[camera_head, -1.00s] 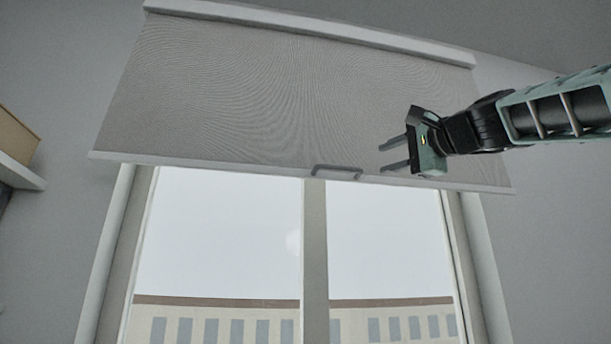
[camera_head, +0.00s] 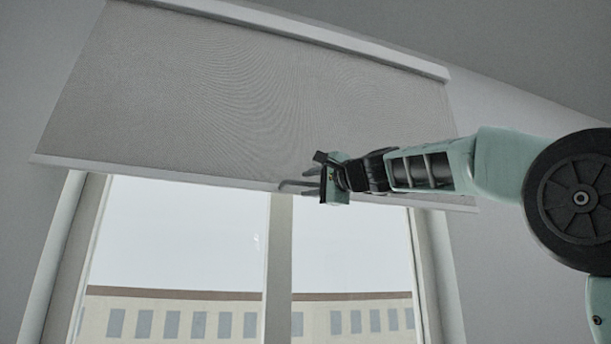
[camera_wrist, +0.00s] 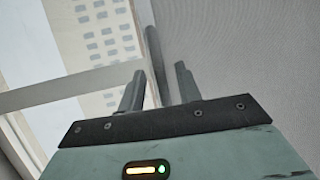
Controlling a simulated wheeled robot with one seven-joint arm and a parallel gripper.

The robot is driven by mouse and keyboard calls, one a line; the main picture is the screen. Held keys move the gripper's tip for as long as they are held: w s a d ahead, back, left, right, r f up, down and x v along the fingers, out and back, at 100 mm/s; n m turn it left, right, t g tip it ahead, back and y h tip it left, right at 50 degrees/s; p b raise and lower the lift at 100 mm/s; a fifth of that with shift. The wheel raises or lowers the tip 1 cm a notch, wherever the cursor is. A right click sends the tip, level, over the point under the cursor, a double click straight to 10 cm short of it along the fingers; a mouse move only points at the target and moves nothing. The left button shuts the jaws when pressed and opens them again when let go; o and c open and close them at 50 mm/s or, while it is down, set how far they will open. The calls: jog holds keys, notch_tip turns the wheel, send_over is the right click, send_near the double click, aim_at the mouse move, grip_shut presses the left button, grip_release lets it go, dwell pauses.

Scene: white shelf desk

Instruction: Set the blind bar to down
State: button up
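The blind (camera_head: 240,100) covers the top part of the window, with its white bottom bar (camera_head: 150,172) running slightly slanted across the panes. A small grey handle (camera_head: 288,184) sits at the middle of the bar; its right part is hidden by my gripper. My gripper (camera_head: 312,181) is at the handle, pointing left in the head view. In the wrist view the two fingers (camera_wrist: 160,86) are apart, and the grey handle (camera_wrist: 156,60) shows in the gap between them. I cannot tell whether either finger touches it.
The white blind casing (camera_head: 310,38) runs along the top. Below the bar, the window's middle post (camera_head: 278,260) and side frames stand clear of my arm. A building (camera_head: 180,315) shows outside. The wall (camera_head: 510,120) is bare on the right.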

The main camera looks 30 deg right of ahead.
jog(key=shift+x, duration=1.1)
